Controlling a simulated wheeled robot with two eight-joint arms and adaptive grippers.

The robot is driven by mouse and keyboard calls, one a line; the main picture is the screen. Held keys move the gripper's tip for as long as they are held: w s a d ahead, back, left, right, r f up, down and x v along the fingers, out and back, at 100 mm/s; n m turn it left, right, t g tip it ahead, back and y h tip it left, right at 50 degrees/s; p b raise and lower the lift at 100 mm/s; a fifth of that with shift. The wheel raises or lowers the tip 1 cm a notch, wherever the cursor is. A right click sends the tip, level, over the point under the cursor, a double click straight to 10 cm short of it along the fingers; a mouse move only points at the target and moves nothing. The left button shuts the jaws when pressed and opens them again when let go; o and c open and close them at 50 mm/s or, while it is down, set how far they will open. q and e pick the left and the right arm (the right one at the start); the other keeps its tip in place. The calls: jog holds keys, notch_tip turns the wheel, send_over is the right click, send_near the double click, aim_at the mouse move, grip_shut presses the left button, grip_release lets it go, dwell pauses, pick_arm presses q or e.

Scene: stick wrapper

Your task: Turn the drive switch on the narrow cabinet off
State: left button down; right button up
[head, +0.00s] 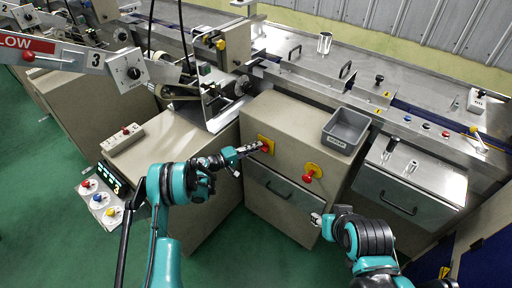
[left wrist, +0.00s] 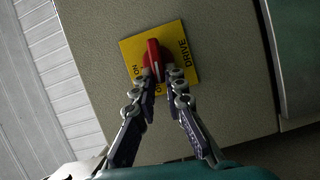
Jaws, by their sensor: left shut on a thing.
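The drive switch is a red knob (left wrist: 153,60) on a yellow plate (left wrist: 128,48) marked DRIVE, on the face of the narrow cabinet (head: 285,110). In the head view the same switch (head: 266,146) is at the upper left of that face. My left gripper (head: 246,150) reaches it from the left. In the left wrist view its fingertips (left wrist: 156,78) straddle the lower part of the knob and are shut on it. The knob's white line runs nearly upright in that view; the lettering near the fingertips is partly hidden. My right gripper (head: 318,218) hangs before the cabinet's lower right, touching nothing visible.
A second red knob on a yellow plate (head: 311,172) is right of the drive switch. A drawer handle (head: 279,188) lies below. A grey tray (head: 346,131) is on the cabinet top. A steel-topped cabinet (head: 410,180) stands to the right. Green floor is open in front.

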pick_arm(q)
jog(key=shift+f+n, duration=0.25)
jog(key=shift+n, duration=0.35)
jog(key=shift+h, duration=0.3)
jog(key=c, duration=1.6)
grip_release()
jog(key=v, duration=0.7)
jog(key=shift+s+a, duration=0.15)
jog(key=shift+a, duration=0.1)
